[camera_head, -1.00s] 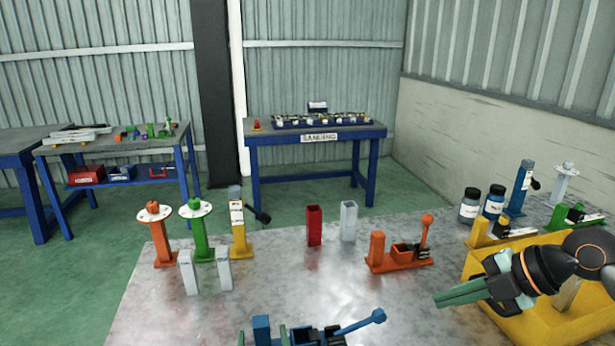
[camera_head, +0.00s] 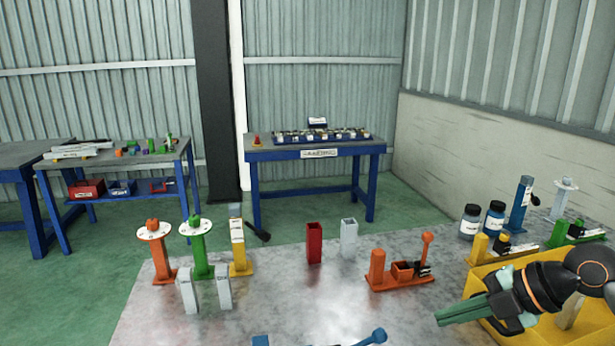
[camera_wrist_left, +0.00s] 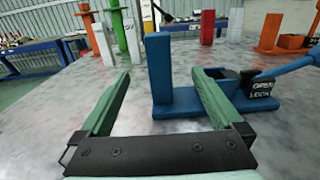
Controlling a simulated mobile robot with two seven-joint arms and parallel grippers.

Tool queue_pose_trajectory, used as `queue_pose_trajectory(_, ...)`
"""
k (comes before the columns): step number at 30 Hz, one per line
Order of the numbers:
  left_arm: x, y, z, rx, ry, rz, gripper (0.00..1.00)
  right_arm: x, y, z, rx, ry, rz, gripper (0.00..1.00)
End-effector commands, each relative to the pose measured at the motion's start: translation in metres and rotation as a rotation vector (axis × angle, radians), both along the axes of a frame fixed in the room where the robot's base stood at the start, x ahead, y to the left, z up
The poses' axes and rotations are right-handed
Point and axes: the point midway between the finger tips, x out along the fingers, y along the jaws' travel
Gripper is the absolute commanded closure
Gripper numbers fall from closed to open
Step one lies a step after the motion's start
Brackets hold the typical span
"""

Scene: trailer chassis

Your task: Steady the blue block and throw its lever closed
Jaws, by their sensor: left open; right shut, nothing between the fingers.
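The blue block (camera_wrist_left: 159,72) stands on the table in the left wrist view, with an upright post on a blue base. Its blue lever (camera_wrist_left: 300,62) slants up to the right, beside a dark part marked OPEN and LOCK. My left gripper (camera_wrist_left: 161,73) is open. The post appears between its green fingers, and the right finger covers part of the base; contact cannot be told. My right gripper (camera_head: 440,317) is shut and empty at the right.
An orange lever block (camera_head: 400,283) stands farther back. A yellow bin (camera_head: 490,268) is by my right gripper. Red (camera_head: 314,243) and white (camera_head: 349,238) hollow posts stand mid-table. Orange, green and yellow stands (camera_head: 240,250) are at the left.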

Motion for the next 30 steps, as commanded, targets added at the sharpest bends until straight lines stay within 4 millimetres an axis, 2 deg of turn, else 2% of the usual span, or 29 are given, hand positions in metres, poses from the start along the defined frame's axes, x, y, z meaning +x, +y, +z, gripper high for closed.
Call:
queue_pose_trajectory(5, -0.011, -0.003, -0.001, -0.002, 0.003, -0.001, 0.0, 0.0, 0.0, 0.0, 0.0, 0.0, 0.0, 1.0)
queue_pose_trajectory(12, -0.049, -0.01, -0.001, -0.002, 0.004, -0.001, 0.0, 0.0, 0.0, 0.0, 0.0, 0.0, 0.0, 1.0)
queue_pose_trajectory(18, -0.07, -0.014, 0.0, 0.0, 0.002, 0.0, 0.0, 0.0, 0.0, 0.0, 0.0, 0.0, 0.0, 1.0)
queue_pose_trajectory(30, -0.074, -0.015, 0.0, 0.0, 0.0, 0.0, 0.0, 0.0, 0.0, 0.0, 0.0, 0.0, 0.0, 1.0)
